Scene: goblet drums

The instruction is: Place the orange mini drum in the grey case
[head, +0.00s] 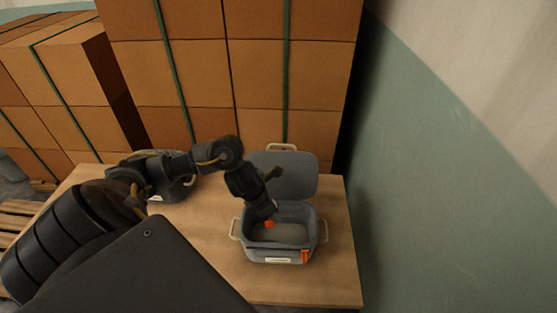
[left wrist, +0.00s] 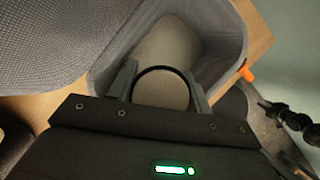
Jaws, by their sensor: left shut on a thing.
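The grey case (head: 284,251) stands open on the table, its lid (head: 290,172) raised at the back. My left gripper (head: 266,217) reaches down into the case opening from the left and is shut on the orange mini drum (head: 269,224); only a small orange patch of it shows in the head view. In the left wrist view the drum (left wrist: 162,88) shows as a pale round head with a dark rim between the fingers (left wrist: 161,90), above the case's pale floor. Whether the drum touches the floor cannot be told. My right gripper is not in view.
A second grey case-like container (head: 168,190) stands on the wooden table (head: 215,252) at the back left, partly hidden by my arm. An orange tag (head: 305,257) is on the grey case's front right. Stacked boxes (head: 250,70) stand behind; a wall (head: 440,200) is at right.

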